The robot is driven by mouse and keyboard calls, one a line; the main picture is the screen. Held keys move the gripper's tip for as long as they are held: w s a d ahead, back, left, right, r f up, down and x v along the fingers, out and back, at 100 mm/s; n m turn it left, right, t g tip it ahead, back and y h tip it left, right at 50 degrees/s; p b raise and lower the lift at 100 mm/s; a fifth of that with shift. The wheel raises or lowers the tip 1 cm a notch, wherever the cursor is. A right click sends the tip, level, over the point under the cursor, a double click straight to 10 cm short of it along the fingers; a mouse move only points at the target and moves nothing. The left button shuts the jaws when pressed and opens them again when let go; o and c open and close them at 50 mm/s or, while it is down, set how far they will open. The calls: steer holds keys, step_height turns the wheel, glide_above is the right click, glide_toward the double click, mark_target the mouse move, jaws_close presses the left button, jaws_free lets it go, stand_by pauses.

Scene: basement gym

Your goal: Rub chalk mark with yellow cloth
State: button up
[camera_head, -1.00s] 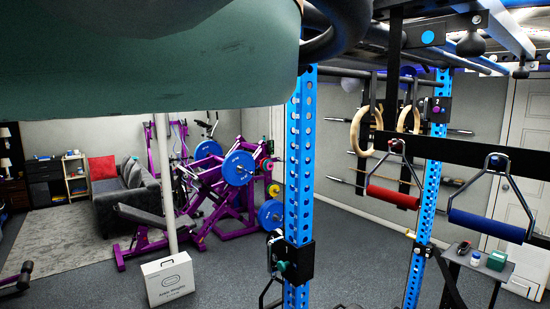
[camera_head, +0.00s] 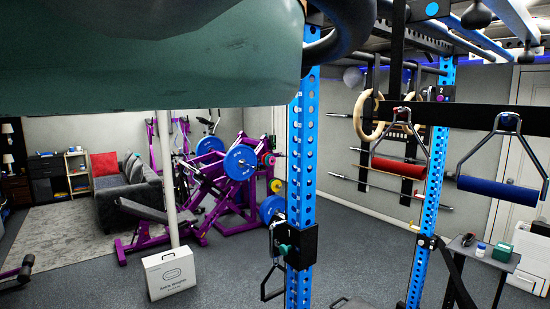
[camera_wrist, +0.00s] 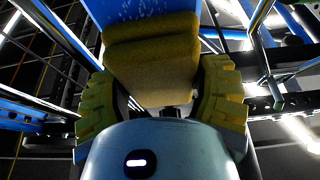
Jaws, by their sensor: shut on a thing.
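The yellow cloth (camera_wrist: 152,70) is a folded, thick pad in the middle of the wrist view. My gripper (camera_wrist: 160,95) is shut on it, with a ribbed yellow finger on each side. A blue surface (camera_wrist: 125,10) with white speckles, which look like the chalk mark (camera_wrist: 150,14), lies at the cloth's far edge. I cannot tell whether the cloth touches it or is just short of it. In the head view my green arm covers the upper left, and the gripper, cloth and mark are not seen there.
A blue perforated rack upright (camera_head: 302,170) stands close in front, with another upright (camera_head: 430,200) to the right. Handles, red (camera_head: 400,168) and blue (camera_head: 497,190), and wooden rings (camera_head: 366,115) hang at right. A small table (camera_head: 490,255) stands lower right. Purple machines (camera_head: 225,190) stand behind.

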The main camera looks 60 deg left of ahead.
steer(key=shift+d+f+b, duration=0.2)
steer(key=shift+d+b, duration=0.55)
steer(key=shift+b, duration=0.25)
steer(key=d+f+b, duration=0.1)
steer(key=b, duration=0.2)
steer(key=d+b, duration=0.1)
steer(key=b, duration=0.2)
steer(key=shift+w+f, duration=0.25)
steer(key=shift+f, duration=0.15)
steer(key=shift+a+f+p, duration=0.2)
steer(key=shift+a+p, duration=0.35)
steer(key=shift+a, duration=1.25)
steer(key=shift+c, duration=0.9)
steer(key=shift+a+r+p, duration=0.15)
steer(key=shift+a+p, duration=0.3)
steer(key=shift+a, duration=0.8)
steer(key=shift+s+a, duration=0.1)
steer(key=shift+a, duration=0.75)
